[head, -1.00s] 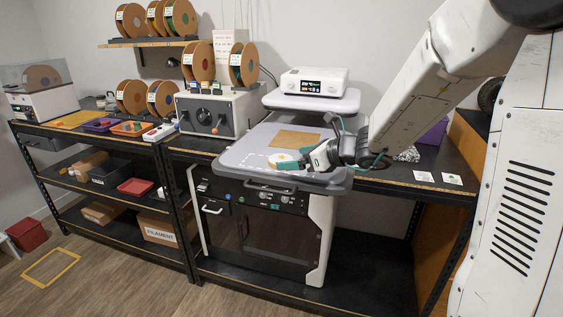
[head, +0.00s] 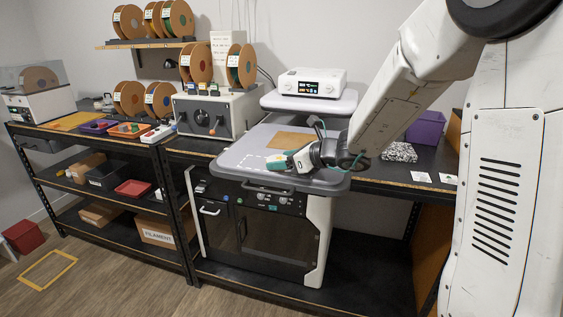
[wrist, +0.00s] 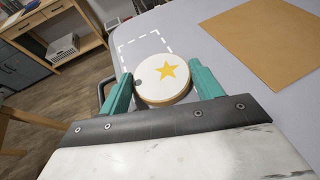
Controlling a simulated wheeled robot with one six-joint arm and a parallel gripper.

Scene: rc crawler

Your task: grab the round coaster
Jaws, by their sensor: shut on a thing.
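The round coaster (wrist: 162,82) is white on top with a yellow star, a small dark spot and a tan edge. In the wrist view it sits between the two teal fingers of my gripper (wrist: 160,88), which is shut on it. In the head view my gripper (head: 283,162) is over the front part of the grey worktop (head: 235,160), and the coaster is mostly hidden there by the fingers. I cannot tell whether the coaster touches the worktop. A white dashed outline (wrist: 141,40) is marked on the worktop just beyond the coaster.
A brown square sheet (head: 291,140) lies on the worktop behind my gripper. A white device (head: 310,83) stands on a raised shelf behind it. A grey box with a dial (head: 215,115) is to the left. A purple bin (head: 426,127) and a speckled block (head: 399,152) are to the right.

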